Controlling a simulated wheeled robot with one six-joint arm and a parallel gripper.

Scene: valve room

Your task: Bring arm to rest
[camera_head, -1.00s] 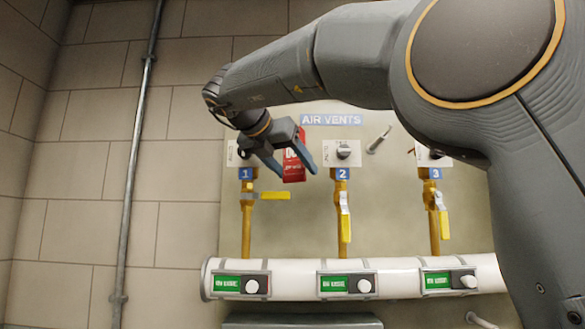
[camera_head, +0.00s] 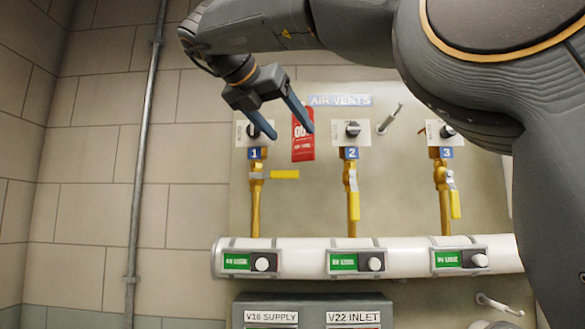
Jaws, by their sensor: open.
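My gripper (camera_head: 284,121) is open and empty, with its two blue-grey fingers pointing down and to the right. It is in front of the upper left of the AIR VENTS panel (camera_head: 400,215). One finger overlaps the knob plate above valve 1 in the picture, and the other overlaps the red tag (camera_head: 302,145). I cannot tell whether either finger touches anything. My arm crosses the top and right of the view and hides the panel's upper right.
Valve 1's yellow handle (camera_head: 285,174) lies sideways; valve 2's (camera_head: 354,205) and valve 3's (camera_head: 455,204) hang down. A white pipe (camera_head: 300,246) bears green-labelled switches. A grey box (camera_head: 313,301) stands below. A conduit (camera_head: 145,150) runs up the left wall, which is otherwise bare.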

